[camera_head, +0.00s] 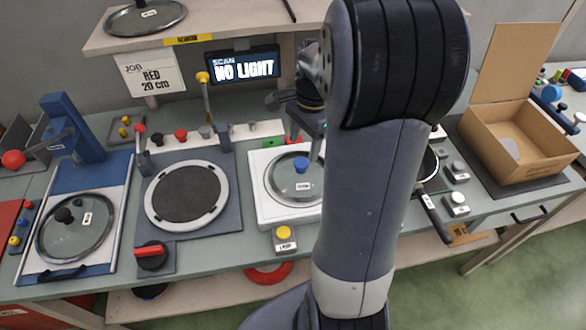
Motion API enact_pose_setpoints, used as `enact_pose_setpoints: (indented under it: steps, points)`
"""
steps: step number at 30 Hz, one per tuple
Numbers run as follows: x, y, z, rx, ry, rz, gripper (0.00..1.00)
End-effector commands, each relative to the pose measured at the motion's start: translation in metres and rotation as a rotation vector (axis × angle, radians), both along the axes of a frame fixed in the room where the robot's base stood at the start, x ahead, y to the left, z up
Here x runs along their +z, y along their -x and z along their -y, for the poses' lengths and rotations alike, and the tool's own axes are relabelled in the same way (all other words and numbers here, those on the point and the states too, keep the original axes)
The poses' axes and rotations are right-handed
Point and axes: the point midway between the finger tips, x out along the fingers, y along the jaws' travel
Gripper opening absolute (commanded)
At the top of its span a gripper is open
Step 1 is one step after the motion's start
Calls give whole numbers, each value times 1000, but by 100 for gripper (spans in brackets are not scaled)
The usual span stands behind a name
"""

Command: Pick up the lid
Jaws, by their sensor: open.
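Several glass lids are in view. One lid with a blue knob (290,177) and a white label rests on the white square device in the middle. A second lid with a black knob (74,228) and a label lies on the blue tray at the left. A third lid (145,18) lies on the upper shelf. My gripper (305,148) is above and close behind the blue-knobbed lid, open and apparently empty. My arm hides the right side of that lid, and the fingers are small and partly hidden.
A round dark plate with a pale ring (187,193) lies between the tray and the white device. A pan (428,180) is partly behind my arm. An open cardboard box (515,145) stands right. A job card (152,75) reads RED 20 cm; a screen (243,66) reads NO LIGHT.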

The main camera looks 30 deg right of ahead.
Motion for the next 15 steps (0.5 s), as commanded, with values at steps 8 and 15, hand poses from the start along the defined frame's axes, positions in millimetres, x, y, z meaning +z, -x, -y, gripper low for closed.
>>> enact_pose_setpoints:
  steps: [8, 15]
  points:
    - [-24, 3, -4, 0, -1, -2, 61]
    - [-59, 7, -9, 0, -1, -2, 61]
